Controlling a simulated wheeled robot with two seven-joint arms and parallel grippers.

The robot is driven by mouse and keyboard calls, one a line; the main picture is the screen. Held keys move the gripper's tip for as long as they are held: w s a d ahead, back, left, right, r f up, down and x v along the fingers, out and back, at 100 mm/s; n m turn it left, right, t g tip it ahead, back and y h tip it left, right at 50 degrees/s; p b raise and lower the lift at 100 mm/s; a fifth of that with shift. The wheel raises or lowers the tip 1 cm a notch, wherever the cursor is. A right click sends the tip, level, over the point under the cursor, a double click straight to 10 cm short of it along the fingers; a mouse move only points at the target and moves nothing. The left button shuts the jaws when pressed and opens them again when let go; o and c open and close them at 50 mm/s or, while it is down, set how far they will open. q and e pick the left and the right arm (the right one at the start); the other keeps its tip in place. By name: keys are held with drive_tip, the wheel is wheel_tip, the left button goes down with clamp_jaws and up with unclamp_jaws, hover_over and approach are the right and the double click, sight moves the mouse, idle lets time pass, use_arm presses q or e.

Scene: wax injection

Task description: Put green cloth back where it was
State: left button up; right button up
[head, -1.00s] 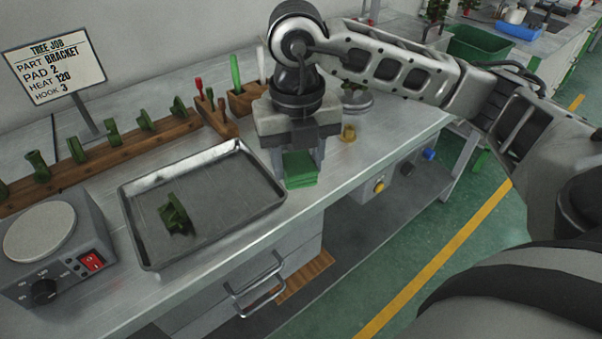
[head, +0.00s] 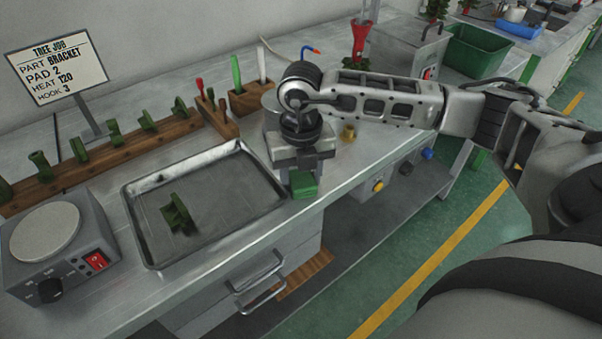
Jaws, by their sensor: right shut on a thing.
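The green cloth (head: 304,187) is a small folded block near the front edge of the bench, just right of the metal tray. My right gripper (head: 303,178) points down over it and is shut on it. The gripper's body hides the back of the cloth. I cannot tell whether the cloth touches the bench top or hangs slightly above it. My left gripper is not in the head view.
The metal tray (head: 226,218) holds a dark green part (head: 177,214). A wooden rack (head: 90,166) with several green parts, a wooden tool block (head: 251,101), a hot plate (head: 45,232) and a small brass piece (head: 348,133) stand on the bench (head: 385,118).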

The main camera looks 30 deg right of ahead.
sight(301, 177)
drive_tip(key=shift+f, duration=0.15)
drive_tip(key=o, duration=0.6)
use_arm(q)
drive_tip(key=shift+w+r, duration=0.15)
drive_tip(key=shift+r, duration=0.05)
use_arm(e)
drive_tip(key=shift+o, duration=0.7)
drive_tip(key=shift+r, duration=0.35)
use_arm(q)
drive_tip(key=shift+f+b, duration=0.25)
drive_tip(key=shift+b, duration=0.25)
use_arm(e)
wheel_tip(301, 177, up, 12)
drive_tip(key=shift+f, duration=0.15)
